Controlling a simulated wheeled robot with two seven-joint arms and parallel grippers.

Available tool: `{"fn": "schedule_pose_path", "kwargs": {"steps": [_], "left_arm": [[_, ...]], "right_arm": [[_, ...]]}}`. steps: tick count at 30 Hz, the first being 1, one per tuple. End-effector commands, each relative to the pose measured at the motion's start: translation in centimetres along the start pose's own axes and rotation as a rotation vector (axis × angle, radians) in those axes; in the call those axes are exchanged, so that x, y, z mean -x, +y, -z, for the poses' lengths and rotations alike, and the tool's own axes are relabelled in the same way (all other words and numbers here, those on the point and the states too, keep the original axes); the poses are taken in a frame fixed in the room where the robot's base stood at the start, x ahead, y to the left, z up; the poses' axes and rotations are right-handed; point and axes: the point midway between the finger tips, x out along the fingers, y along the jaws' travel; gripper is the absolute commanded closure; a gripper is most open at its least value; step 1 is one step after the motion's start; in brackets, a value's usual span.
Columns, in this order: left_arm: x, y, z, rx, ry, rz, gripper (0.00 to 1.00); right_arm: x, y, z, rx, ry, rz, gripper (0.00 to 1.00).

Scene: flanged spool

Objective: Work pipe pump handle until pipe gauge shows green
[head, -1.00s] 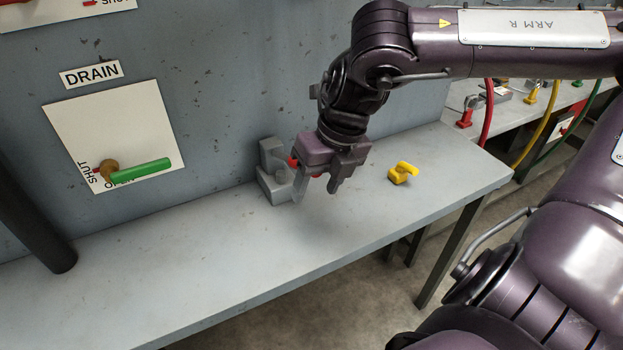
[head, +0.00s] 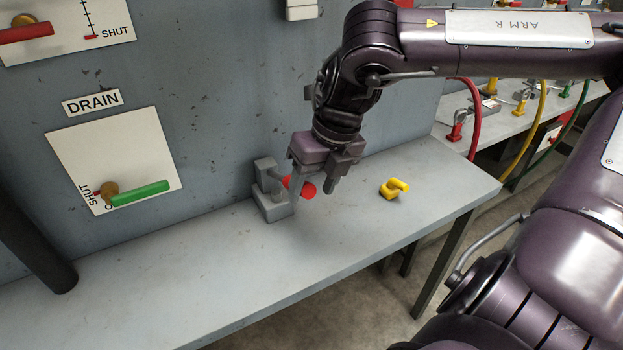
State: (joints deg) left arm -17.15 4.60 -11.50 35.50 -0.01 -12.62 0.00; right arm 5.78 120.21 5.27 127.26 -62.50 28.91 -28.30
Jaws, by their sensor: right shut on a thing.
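The pump is a small grey block (head: 271,206) with an upright post, standing on the bench against the wall. Its red handle (head: 308,189) sticks out to the right with a rounded end. My right gripper (head: 313,198) points down from above, its fingers on either side of the handle, shut on it. The near finger hides part of the handle. No gauge face shows in this view. My left gripper is out of view.
A yellow valve (head: 393,188) stands on the bench (head: 200,270) to the right. A green DRAIN lever (head: 140,193) is on the wall plate at left. A dark pipe (head: 38,245) rises at far left. Red, yellow and green hoses hang behind at right.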

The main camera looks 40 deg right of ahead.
Motion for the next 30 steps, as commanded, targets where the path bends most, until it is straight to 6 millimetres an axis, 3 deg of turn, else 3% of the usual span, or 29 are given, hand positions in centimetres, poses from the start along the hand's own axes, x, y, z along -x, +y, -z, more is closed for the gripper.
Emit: {"fn": "schedule_pose_path", "kwargs": {"steps": [1,18,30], "left_arm": [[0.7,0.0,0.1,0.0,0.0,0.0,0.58],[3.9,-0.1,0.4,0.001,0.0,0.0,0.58],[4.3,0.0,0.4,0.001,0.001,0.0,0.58]], "right_arm": [[0.9,-0.2,-0.6,-0.007,-0.009,0.008,0.55],[4.2,-0.2,-2.5,-0.005,-0.006,0.005,0.55],[4.6,-0.2,-2.8,-0.001,-0.004,0.002,0.55]]}}
